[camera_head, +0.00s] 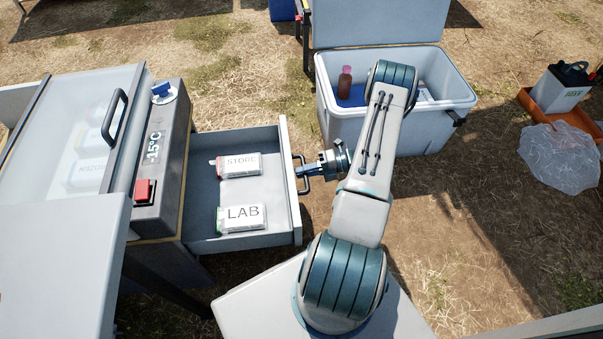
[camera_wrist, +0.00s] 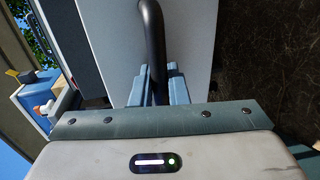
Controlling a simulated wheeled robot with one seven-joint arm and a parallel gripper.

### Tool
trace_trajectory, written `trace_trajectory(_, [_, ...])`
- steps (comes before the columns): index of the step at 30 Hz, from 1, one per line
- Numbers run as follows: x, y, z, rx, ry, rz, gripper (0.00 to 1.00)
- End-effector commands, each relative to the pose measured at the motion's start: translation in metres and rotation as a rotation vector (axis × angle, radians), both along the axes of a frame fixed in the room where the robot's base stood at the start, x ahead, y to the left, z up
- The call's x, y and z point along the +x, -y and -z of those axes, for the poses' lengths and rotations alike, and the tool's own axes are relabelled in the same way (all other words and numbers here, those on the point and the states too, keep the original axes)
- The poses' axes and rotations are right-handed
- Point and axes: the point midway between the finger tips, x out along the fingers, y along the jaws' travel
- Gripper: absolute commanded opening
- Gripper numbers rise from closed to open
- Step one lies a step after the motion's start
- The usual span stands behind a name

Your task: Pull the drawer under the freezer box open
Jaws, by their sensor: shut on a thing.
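The drawer (camera_head: 205,192) under the freezer box (camera_head: 160,150) stands pulled out to the right in the head view. Two labelled packs lie in it, one marked STORE (camera_head: 240,165) and one marked LAB (camera_head: 242,218). My gripper (camera_head: 305,172) is at the drawer's front panel (camera_head: 290,185), shut on the dark bar handle (camera_head: 303,187). In the wrist view the handle (camera_wrist: 153,40) runs down between my gripper's fingers (camera_wrist: 160,88).
An open cooler (camera_head: 400,130) with a brown bottle (camera_head: 345,82) stands behind my arm. A clear bag (camera_head: 560,158) and an orange tray (camera_head: 553,105) with a white container (camera_head: 562,88) lie at the right. Bare straw-covered ground (camera_head: 470,220) lies between.

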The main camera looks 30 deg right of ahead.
Motion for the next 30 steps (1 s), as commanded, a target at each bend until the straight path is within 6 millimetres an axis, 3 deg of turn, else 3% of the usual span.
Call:
trace_trajectory(7, [-0.001,-0.004,0.0,0.003,-0.003,-0.01,0.0])
trace_trajectory(8, [-0.001,-0.004,0.0,0.003,-0.003,-0.01,0.2])
trace_trajectory(9, [-0.001,-0.004,0.0,0.002,-0.003,-0.011,0.31])
trace_trajectory(10, [-0.001,-0.003,0.0,0.002,-0.002,-0.01,0.32])
trace_trajectory(20, [-0.002,0.002,-0.001,0.0,-0.001,-0.003,0.32])
trace_trajectory(25, [-0.01,0.024,-0.007,-0.001,-0.002,-0.001,0.32])
trace_trajectory(30, [-0.025,0.06,-0.015,-0.001,-0.002,0.0,0.32])
